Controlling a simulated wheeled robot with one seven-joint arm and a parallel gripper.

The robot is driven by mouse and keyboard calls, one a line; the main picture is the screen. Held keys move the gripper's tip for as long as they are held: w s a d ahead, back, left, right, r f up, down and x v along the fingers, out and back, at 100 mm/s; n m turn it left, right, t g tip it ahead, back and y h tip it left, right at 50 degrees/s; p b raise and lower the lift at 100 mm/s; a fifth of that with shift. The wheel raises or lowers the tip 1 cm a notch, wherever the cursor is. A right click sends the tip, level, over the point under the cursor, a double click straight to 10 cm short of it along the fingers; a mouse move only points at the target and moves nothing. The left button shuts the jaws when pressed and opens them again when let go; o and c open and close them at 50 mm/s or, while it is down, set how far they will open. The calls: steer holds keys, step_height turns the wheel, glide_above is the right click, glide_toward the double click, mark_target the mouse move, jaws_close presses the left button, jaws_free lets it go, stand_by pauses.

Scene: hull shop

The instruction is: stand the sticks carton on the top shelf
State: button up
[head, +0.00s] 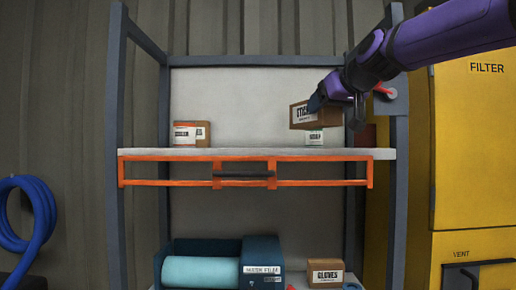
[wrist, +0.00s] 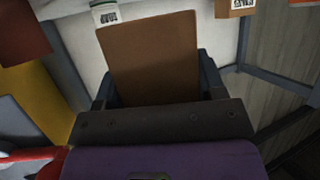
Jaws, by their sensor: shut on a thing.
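The brown sticks carton (head: 300,116) is in my gripper (head: 318,102), near the right end of the top shelf (head: 250,153). Its label reads partly as "STICKS" in the head view. My gripper is shut on it, and the carton is tilted slightly. Its underside seems a little above the shelf, but the exact gap is hard to tell. In the wrist view the carton (wrist: 152,60) shows as a plain brown face between the dark fingers. A small pale green and white labelled box (head: 314,138) stands on the shelf behind or below the held carton.
Another brown carton (head: 192,134) stands at the shelf's left. A dark red-brown box (head: 365,136) is at the right by the post. An orange rail (head: 300,182) with a dark handle runs below the shelf front. The shelf's middle is clear. A yellow cabinet (head: 475,140) stands right.

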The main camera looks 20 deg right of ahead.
steer(key=shift+w+f, duration=0.1)
steer(key=shift+w, duration=0.15)
steer(key=w+a, duration=0.3)
steer(key=w, duration=0.1)
steer(key=w+a+f, duration=0.1)
steer(key=w+a, duration=0.2)
steer(key=w, duration=0.1)
steer(key=w+a, duration=0.3)
steer(key=shift+w+a+f, duration=0.2)
steer(key=shift+w+a, duration=0.1)
steer(key=shift+w, duration=0.1)
steer(key=shift+f, duration=1.75)
steer(key=o, duration=1.1)
steer(key=shift+f, duration=0.15)
steer(key=shift+c, duration=0.2)
steer(key=a+v, duration=0.1)
steer(key=v, duration=1.1)
steer(key=shift+d, duration=0.4)
